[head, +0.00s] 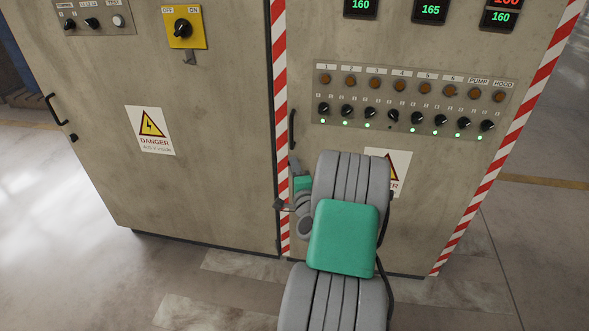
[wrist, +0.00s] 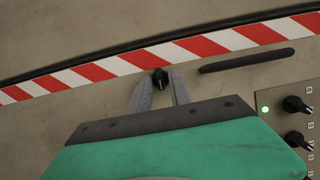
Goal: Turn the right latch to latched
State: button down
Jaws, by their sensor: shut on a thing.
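The right latch (wrist: 161,78) is a small black knob on the right cabinet door, close to the striped edge. In the wrist view it sits between the two grey fingertips of my gripper (wrist: 160,84), which are shut on it. Its exact turn angle is hard to read. In the head view my gripper (head: 294,165) is at the left edge of the right door, just below the black door handle (head: 293,128). The latch itself is hidden or too small to make out there. The handle also shows in the wrist view (wrist: 247,60).
The left door has its own handle (head: 57,108), a small black latch (head: 73,137) and a yellow OFF/ON switch (head: 184,27). A panel of knobs and lamps (head: 412,100) lies right of my gripper. My arm covers part of a danger sign (head: 397,163).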

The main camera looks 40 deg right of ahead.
jog(key=shift+r+p, duration=0.15)
jog(key=shift+p, duration=0.2)
jog(key=shift+w+a+r+n+g+h+p, duration=0.15)
jog(key=shift+n+g+h+p, duration=0.15)
jog(key=shift+n+g+p, duration=1.4)
jog(key=shift+w+a+r+n+g+h+p, duration=0.25)
jog(key=shift+n+g+p, duration=0.35)
jog(key=shift+n, duration=2.15)
jog(key=shift+w+r+n+g+h+p, duration=0.1)
jog(key=shift+n+g+h+p, duration=0.25)
jog(key=shift+n+g+p, duration=1.35)
jog(key=shift+s+n+t+b, duration=0.1)
jog(key=shift+n+t+b, duration=0.2)
jog(key=shift+n+b, duration=0.4)
jog(key=c, duration=1.5)
grip_release()
jog(key=shift+d, duration=0.1)
